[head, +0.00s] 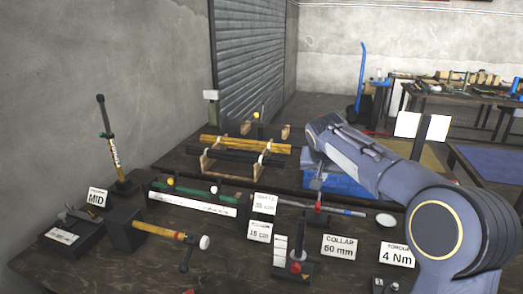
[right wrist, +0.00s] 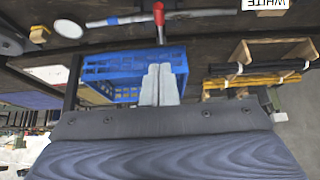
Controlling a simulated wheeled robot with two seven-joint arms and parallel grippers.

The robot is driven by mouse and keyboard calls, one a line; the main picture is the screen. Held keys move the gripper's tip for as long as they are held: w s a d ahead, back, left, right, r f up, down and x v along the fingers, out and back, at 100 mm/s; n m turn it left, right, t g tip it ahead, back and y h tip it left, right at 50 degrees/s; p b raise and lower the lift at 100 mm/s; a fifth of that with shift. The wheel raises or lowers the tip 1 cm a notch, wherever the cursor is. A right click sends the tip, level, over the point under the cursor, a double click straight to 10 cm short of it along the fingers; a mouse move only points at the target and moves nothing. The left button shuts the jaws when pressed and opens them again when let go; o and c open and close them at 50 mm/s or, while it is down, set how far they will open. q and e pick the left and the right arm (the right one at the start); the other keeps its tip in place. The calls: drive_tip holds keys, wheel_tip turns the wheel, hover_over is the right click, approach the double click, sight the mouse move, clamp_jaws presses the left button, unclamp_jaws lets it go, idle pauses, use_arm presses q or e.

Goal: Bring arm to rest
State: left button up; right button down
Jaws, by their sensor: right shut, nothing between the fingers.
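My right arm (head: 365,160) reaches in from the right side of the head view, over the far part of the bench. Its gripper (right wrist: 160,84) is shut and empty in the right wrist view, with both pale fingers side by side. In that view the fingers overlap the blue crate (right wrist: 98,70); I cannot tell how far apart they are. The crate also shows behind my arm in the head view (head: 345,187). My left gripper is in neither view.
The dark bench (head: 95,258) holds white label cards (head: 338,247), a yellow-handled tool (head: 160,231), an upright tool (head: 110,145) and a rack of yellow and black bars (head: 245,146). A wall is at left.

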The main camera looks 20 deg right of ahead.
drive_tip(key=s+a+f+n+y+p, duration=0.1)
drive_tip(key=s+a, duration=0.3)
drive_tip(key=s, duration=0.8)
drive_tip(key=s+a+f+n+y+p, duration=0.2)
drive_tip(key=s+a+f+y, duration=0.1)
drive_tip(key=s, duration=0.9)
drive_tip(key=s+a+f+n+y+p, duration=0.1)
drive_tip(key=s+a, duration=0.5)
drive_tip(key=s, duration=0.6)
drive_tip(key=shift+s+a+f+n+y+p, duration=0.25)
drive_tip(key=shift+a+f+n+y+p, duration=0.2)
drive_tip(key=shift+y, duration=0.75)
drive_tip(key=shift+d, duration=0.1)
